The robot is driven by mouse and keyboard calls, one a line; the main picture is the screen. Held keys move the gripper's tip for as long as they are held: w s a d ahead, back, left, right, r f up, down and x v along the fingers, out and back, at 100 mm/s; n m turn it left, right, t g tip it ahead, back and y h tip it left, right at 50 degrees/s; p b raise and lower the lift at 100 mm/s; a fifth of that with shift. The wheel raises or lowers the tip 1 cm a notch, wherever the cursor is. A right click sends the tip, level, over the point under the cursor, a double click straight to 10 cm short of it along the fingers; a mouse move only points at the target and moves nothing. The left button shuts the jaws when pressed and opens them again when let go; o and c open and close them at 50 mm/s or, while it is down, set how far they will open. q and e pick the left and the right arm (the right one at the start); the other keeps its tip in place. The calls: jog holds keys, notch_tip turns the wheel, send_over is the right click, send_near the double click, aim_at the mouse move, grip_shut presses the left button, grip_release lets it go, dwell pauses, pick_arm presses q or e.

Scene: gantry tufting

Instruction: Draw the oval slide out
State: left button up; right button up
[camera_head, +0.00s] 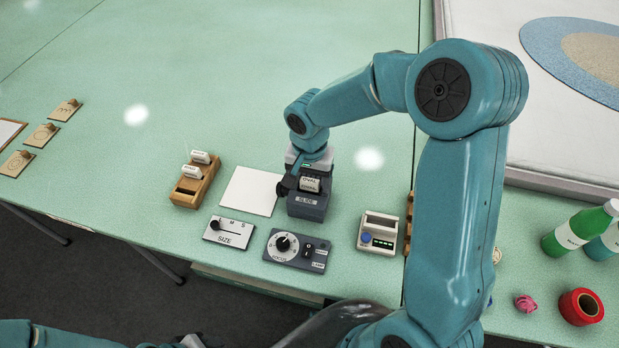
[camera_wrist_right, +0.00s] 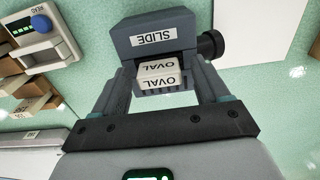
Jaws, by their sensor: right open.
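The oval slide (camera_head: 309,185) is a small white block labelled OVAL. It sits in the top of the dark grey holder (camera_head: 306,207) labelled SLIDE, in the middle of the near table edge. In the right wrist view the slide (camera_wrist_right: 160,76) shows in front of the holder (camera_wrist_right: 152,35). My right gripper (camera_head: 306,174) is open at the holder. In the wrist view its fingers (camera_wrist_right: 165,78) stand on either side of the slide, with gaps showing. Whether the slide is touched deeper down is hidden.
A wooden rack (camera_head: 188,190) with two white labelled slides stands left, beside a white sheet (camera_head: 251,191). A SIZE panel (camera_head: 229,232), FOCUS panel (camera_head: 297,250) and small reader box (camera_head: 378,232) lie nearby. A black knob (camera_wrist_right: 210,44) projects from the holder's side.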

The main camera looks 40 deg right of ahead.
jog(key=shift+f, duration=0.3)
grip_shut()
jog(key=c, duration=0.7)
grip_release()
jog(key=shift+c, duration=0.2)
jog(key=shift+f, duration=0.1)
jog(key=c, duration=0.4)
jog(key=shift+c, duration=0.2)
jog(key=shift+r+p, duration=1.55)
jog(key=shift+r, duration=1.1)
